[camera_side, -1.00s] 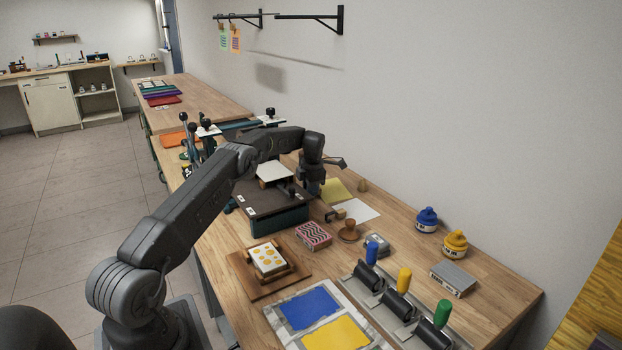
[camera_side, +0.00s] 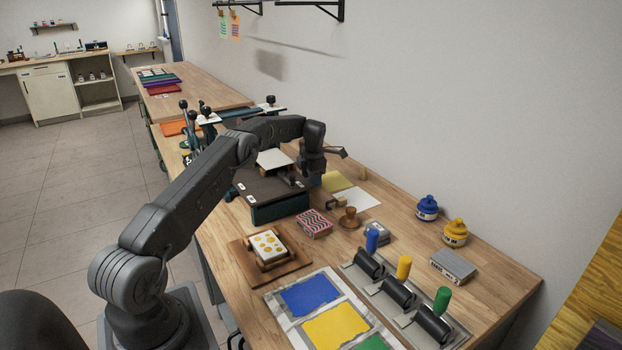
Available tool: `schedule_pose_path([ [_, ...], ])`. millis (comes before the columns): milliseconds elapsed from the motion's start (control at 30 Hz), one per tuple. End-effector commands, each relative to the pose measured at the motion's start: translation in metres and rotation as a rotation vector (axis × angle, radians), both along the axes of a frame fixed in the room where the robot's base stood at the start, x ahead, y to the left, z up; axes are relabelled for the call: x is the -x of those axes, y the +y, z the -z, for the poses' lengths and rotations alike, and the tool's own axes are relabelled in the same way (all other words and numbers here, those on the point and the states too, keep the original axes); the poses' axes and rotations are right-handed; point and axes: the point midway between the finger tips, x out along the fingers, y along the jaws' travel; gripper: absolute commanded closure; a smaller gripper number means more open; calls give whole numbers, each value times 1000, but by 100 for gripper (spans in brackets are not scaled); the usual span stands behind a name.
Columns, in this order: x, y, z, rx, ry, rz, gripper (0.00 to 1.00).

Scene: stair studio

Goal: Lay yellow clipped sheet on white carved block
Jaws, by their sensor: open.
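The yellow sheet (camera_side: 337,181) lies flat on the bench beside the press, partly behind my arm's end. A small wooden clip (camera_side: 362,174) is at its far right edge. A pale, plain-topped block (camera_side: 274,159) sits on the dark press bed, left of my gripper. Another white block (camera_side: 268,243), with yellow round marks, sits in a wooden holder in front; I cannot tell which is the carved block meant.
A white sheet (camera_side: 359,200) with a clip lies in front of the yellow one. The press (camera_side: 262,200) stands left. A pink patterned block (camera_side: 314,223), a wooden knob (camera_side: 349,217), rollers (camera_side: 401,293) and ink jars (camera_side: 454,232) occupy the front and right.

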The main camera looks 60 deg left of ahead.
Motion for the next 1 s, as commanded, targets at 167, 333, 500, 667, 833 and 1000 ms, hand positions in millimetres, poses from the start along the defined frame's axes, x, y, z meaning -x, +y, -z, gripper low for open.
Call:
schedule_pose_path([
  [167, 0, -5, -39, -3, -6, 0, 53],
  [333, 2, -12, -78, -3, -5, 1, 53],
  [500, 2, -17, -108, -2, -4, 1, 53],
  [667, 3, -20, -125, -3, -3, 0, 53],
  [833, 2, -34, -146, -8, -5, 83, 53],
  [1000, 8, -92, -201, -38, -6, 435, 53],
])
